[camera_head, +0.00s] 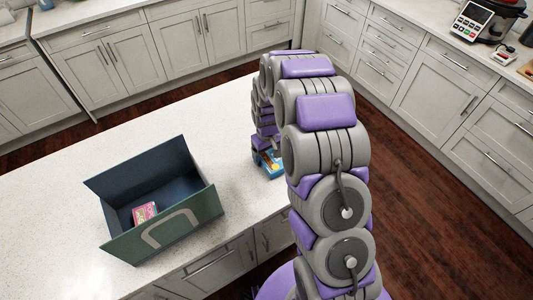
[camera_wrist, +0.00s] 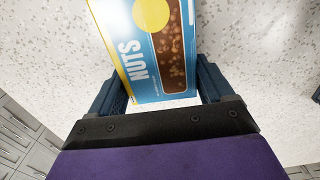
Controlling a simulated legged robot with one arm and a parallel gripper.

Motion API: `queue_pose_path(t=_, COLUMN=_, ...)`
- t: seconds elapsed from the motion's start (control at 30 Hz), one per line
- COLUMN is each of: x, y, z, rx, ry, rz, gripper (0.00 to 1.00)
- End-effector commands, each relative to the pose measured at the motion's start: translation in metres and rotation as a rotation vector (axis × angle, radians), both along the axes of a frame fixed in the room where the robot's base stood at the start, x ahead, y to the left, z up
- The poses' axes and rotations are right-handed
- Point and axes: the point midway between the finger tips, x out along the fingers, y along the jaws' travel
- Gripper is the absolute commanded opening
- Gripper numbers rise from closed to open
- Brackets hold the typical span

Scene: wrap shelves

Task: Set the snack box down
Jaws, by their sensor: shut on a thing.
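The snack box is a blue and yellow box with "NUTS" printed on it, held between the two dark fingers of my gripper (camera_wrist: 160,95) in the wrist view. The snack box (camera_wrist: 148,50) has its printed face toward the camera, and its top runs out of the picture. In the head view a small part of the snack box (camera_head: 268,163) shows at the left of my arm, over or on the right part of the white counter (camera_head: 60,195). My arm hides the gripper there. I cannot tell whether the box touches the counter.
An open green bin (camera_head: 205,208) stands on the counter to the left, with a small pink box (camera_head: 145,212) inside. The counter between bin and arm is clear. Cabinets line the back and right, and a cooker (camera_head: 487,20) stands on the far right worktop.

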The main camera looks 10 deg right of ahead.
Motion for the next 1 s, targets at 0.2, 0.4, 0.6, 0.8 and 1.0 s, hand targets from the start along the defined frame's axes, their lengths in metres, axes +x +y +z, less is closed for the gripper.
queue_pose_path(t=0.2, x=0.0, y=0.001, z=-0.002, rx=-0.002, ry=0.0, rz=0.0, gripper=0.89)
queue_pose_path(t=0.4, x=0.0, y=0.002, z=-0.002, rx=-0.002, ry=0.0, rz=0.0, gripper=1.0)
queue_pose_path(t=0.6, x=0.0, y=0.002, z=-0.001, rx=-0.002, ry=0.0, rz=0.0, gripper=1.0)
queue_pose_path(t=0.8, x=0.0, y=0.001, z=0.014, rx=-0.001, ry=0.0, rz=0.0, gripper=1.0)
queue_pose_path(t=1.0, x=0.002, y=0.002, z=0.049, rx=-0.001, ry=-0.006, rz=0.0, gripper=1.0)
